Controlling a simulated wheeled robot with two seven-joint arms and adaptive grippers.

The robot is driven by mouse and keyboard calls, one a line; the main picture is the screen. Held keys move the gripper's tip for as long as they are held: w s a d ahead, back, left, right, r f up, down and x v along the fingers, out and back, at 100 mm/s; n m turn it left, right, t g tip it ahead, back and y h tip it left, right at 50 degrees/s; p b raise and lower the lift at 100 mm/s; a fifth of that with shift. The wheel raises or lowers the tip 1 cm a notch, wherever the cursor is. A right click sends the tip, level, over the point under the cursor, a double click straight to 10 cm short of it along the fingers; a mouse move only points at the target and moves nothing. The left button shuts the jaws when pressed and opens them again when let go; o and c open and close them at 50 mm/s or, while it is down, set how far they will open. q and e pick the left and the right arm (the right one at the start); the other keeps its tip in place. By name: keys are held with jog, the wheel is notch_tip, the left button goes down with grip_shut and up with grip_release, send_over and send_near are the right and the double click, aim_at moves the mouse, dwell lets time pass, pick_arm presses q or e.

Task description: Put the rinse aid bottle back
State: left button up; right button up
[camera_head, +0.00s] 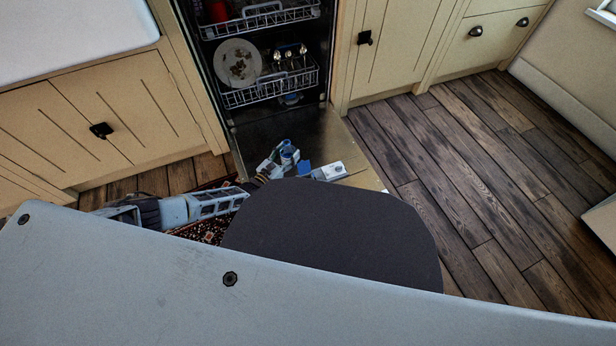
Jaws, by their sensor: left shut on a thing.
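A white bottle with a blue label and a blue cap, which looks like the rinse aid bottle (330,172), shows over the open dishwasher door, lying sideways in the picture. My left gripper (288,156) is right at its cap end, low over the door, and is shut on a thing. At this size the contact is hard to make out, but the bottle is the thing that seems held. Whether the bottle also touches the door is not clear. My own dark and grey body parts hide the area just below. My right gripper is not in view.
The dishwasher door (371,179) is folded down. Its lower rack (243,97) holds a dirty plate (237,62) and cutlery; a red item (217,11) is in the upper rack. Closed cupboards (101,131) stand left. A patterned rug lies under my left arm.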

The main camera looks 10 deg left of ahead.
pick_arm(q)
jog(key=shift+r, duration=0.1)
